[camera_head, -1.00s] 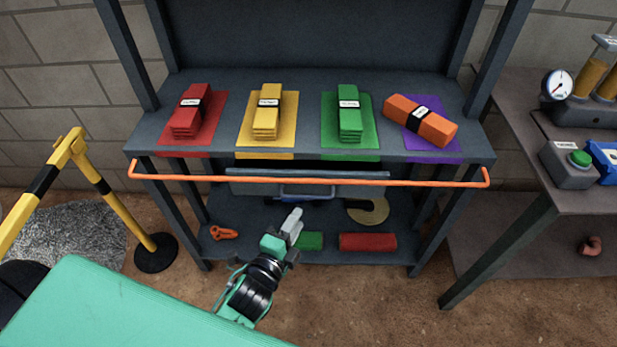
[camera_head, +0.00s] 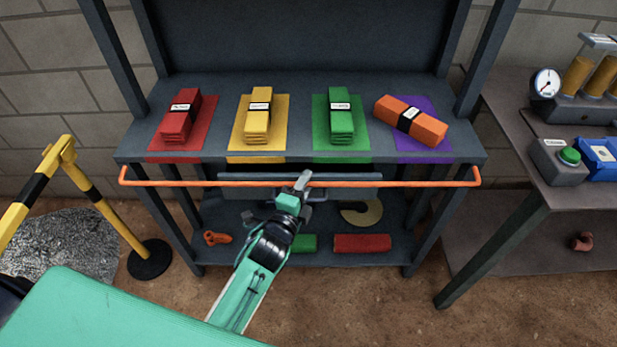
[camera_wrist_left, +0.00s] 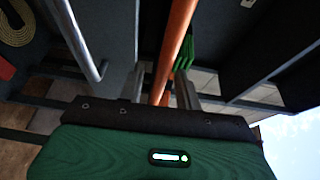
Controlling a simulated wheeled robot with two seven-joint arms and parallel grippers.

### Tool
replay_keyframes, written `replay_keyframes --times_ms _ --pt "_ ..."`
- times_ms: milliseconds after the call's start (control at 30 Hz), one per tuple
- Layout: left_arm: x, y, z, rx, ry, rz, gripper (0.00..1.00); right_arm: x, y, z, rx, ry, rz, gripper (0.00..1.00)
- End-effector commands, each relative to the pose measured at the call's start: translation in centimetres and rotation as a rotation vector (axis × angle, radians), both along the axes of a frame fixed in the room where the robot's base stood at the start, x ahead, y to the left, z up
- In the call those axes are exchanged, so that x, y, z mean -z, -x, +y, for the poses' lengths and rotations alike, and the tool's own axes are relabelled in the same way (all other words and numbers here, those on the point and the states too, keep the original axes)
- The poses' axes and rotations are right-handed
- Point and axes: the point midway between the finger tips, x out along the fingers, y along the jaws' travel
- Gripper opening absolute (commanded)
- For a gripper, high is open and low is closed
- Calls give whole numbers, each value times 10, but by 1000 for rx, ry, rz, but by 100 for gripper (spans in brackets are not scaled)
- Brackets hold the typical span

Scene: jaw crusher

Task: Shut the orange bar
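The orange bar (camera_head: 220,183) runs level across the front of the dark shelf unit, just below the upper shelf, with upturned ends. My left gripper (camera_head: 303,181) is at the middle of the bar and covers a short piece of it. In the left wrist view, the bar (camera_wrist_left: 176,40) runs between the two fingers of my left gripper (camera_wrist_left: 163,84), with some gap showing beside it. The fingers are apart, and I cannot tell whether either touches the bar. My right gripper is in neither current view.
Red (camera_head: 181,115), yellow (camera_head: 258,115), green (camera_head: 341,116) and orange (camera_head: 411,119) blocks lie on the upper shelf (camera_head: 290,84). A grey drawer handle (camera_wrist_left: 82,40) is near the gripper. A yellow-black barrier (camera_head: 100,190) stands left, a side table (camera_head: 510,125) right.

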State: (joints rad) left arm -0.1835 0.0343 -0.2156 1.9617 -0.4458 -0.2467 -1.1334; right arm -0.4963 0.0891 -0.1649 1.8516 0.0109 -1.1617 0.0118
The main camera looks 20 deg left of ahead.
Motion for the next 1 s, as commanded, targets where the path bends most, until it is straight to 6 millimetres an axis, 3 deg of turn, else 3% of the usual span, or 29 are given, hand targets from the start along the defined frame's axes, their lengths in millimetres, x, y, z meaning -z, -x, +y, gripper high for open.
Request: replay_keyframes --times_ms 200,567,767,1000 --pt "1 -21 -3 0 1 0 34 0 -1 0 0 0 -5 36" --pt "1 -25 -3 0 1 0 34 1 -1 0 0 0 -3 36" --pt "1 -25 -3 0 1 0 0 1 -1 0 -1 1 -2 36" --pt "0 -25 -3 0 1 2 0 0 -1 0 -1 0 -3 36"
